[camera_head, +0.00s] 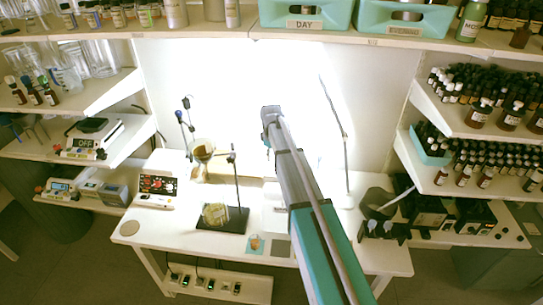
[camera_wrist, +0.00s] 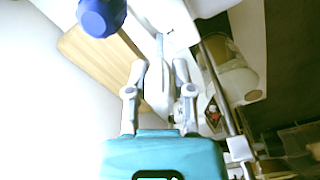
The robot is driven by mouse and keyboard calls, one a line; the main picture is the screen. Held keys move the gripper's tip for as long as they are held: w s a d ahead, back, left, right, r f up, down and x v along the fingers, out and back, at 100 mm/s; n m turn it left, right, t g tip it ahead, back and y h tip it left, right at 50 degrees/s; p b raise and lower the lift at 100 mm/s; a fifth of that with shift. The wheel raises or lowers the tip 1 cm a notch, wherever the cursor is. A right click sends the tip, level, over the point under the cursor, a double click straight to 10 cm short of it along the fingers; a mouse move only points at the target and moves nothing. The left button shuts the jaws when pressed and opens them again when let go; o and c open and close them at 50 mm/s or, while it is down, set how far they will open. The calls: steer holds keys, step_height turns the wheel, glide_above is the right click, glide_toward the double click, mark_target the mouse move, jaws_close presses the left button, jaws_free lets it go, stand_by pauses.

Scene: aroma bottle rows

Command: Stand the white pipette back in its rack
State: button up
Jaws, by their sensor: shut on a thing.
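In the wrist view my gripper (camera_wrist: 160,75) is shut on a slim white thing, which looks like the white pipette (camera_wrist: 159,90). Its body lies between the two fingers and a pale blue part reaches up beyond them. Its lower end is hidden behind the gripper body. In the head view my arm rises over the bench and its end hides the fingertips and the pipette. A blue round knob (camera_wrist: 101,16) shows at the top of the wrist view; I cannot tell whether it belongs to the rack. I cannot make out the rack with certainty.
On the white bench (camera_head: 142,232) a glass funnel vessel (camera_head: 203,152) and a dark stand base (camera_head: 232,222) stand left of my arm. A thin dark-blue stand (camera_head: 183,122) is at the back left. A black device (camera_head: 380,205) is at the right.

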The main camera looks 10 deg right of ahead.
steer(key=shift+f, duration=0.1)
stand_by(0.3)
steer(key=o, duration=0.7)
steer(key=shift+r+p, duration=2.5)
steer(key=shift+r, duration=0.1)
steer(key=shift+r+p, duration=2.4)
steer(key=shift+p, duration=0.1)
steer(key=s+f+m+b, duration=0.3)
steer(key=s+f+b, duration=0.2)
steer(key=s, duration=0.4)
steer(key=s+f+m+b, duration=0.2)
steer(key=s+f+b, duration=0.3)
steer(key=s, duration=0.5)
steer(key=s+a+f+m+b, duration=0.1)
steer(key=s+f+m+b, duration=0.2)
steer(key=s, duration=0.7)
step_height(320, 180, down, 2)
steer(key=shift+f+m+b, duration=0.15)
steer(key=shift+m+b, duration=0.15)
steer(key=shift+b, duration=0.9)
